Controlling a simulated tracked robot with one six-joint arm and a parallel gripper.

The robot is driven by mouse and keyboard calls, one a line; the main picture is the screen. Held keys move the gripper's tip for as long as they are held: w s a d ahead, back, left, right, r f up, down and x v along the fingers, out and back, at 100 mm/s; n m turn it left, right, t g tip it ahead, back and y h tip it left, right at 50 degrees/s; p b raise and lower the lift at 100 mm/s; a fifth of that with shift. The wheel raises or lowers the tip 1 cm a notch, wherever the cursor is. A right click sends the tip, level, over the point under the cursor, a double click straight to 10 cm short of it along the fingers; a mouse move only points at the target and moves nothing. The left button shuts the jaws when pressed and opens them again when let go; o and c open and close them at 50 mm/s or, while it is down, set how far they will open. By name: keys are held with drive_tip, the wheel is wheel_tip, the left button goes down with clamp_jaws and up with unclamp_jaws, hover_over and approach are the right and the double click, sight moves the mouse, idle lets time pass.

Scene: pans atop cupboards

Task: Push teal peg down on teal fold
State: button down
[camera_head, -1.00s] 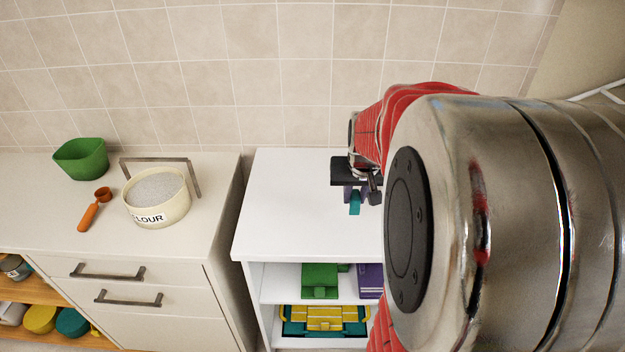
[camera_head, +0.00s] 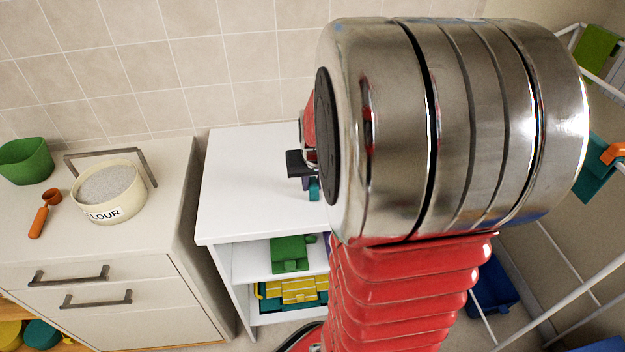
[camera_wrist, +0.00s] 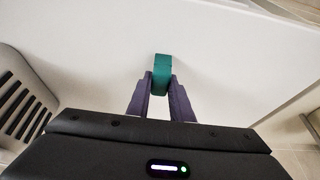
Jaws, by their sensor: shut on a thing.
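The teal peg (camera_wrist: 161,66) is upright in the picture between the purple fingers of my gripper (camera_wrist: 160,88) in the wrist view. My gripper is shut on it, over a white top. In the head view the teal peg (camera_head: 314,189) shows small below my dark gripper (camera_head: 311,180), partly hidden by my arm. A teal cloth (camera_head: 595,172), which seems to be the teal fold, hangs on a white rack at the right edge, well apart from my gripper. My arm hides part of it.
The white rack (camera_head: 553,240) stands at the right, with a green cloth (camera_head: 597,46) higher up and an orange piece (camera_head: 613,152) at the teal cloth. A white shelf unit (camera_head: 245,165) has a mostly clear top. A flour tub (camera_head: 108,194) stands on the left cupboard.

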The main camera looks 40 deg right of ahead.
drive_tip(key=shift+f, duration=0.1)
drive_tip(key=c, duration=1.6)
unclamp_jaws()
drive_tip(key=v, duration=1.3)
drive_tip(key=shift+s+a+r, duration=0.15)
drive_tip(key=shift+a+r, duration=0.1)
drive_tip(key=shift+a, duration=0.05)
drive_tip(key=s+a+n, duration=0.2)
drive_tip(key=a, duration=0.6)
drive_tip(key=s+a+n+t+y, duration=0.1)
drive_tip(key=a+n, duration=0.1)
drive_tip(key=a, duration=0.6)
drive_tip(key=s+a+r+n+t+y, duration=0.1)
drive_tip(key=s+a+n, duration=0.1)
drive_tip(key=a, duration=0.5)
drive_tip(key=shift+s+a+n, duration=0.35)
drive_tip(key=shift+a+n, duration=0.05)
